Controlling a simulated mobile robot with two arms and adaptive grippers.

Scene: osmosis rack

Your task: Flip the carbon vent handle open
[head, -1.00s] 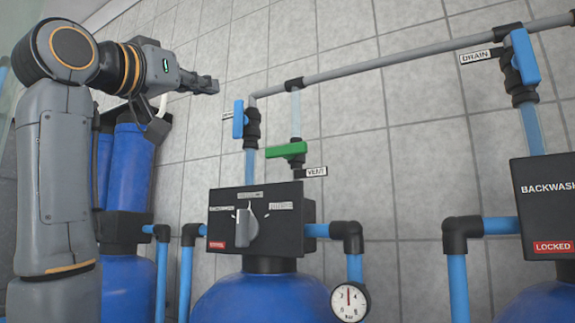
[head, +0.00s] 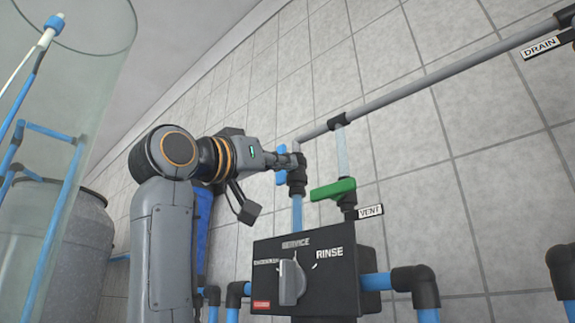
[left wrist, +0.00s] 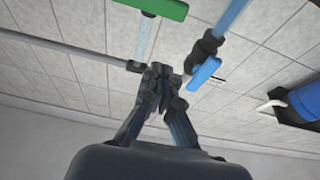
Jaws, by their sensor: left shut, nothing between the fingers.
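The green vent handle (head: 333,189) lies crosswise to its upright pipe, just left of the VENT label (head: 370,211). It also shows at the top of the left wrist view (left wrist: 160,8). My left gripper (head: 296,161) is shut and empty, to the upper left of the green handle and apart from it. Its fingertips overlap the top of the neighbouring blue-handled valve (head: 297,184) in the head view; I cannot tell whether they touch. The blue handle (left wrist: 204,73) is right beside the fingertips (left wrist: 163,76) in the left wrist view. My right gripper is out of view.
A grey pipe (head: 440,78) runs up to the right above the valves. A black control box (head: 335,268) with a grey knob (head: 291,282) sits below them. A tiled wall (head: 420,170) stands behind. A clear cylinder (head: 90,90) and a grey barrel (head: 60,235) are at the left.

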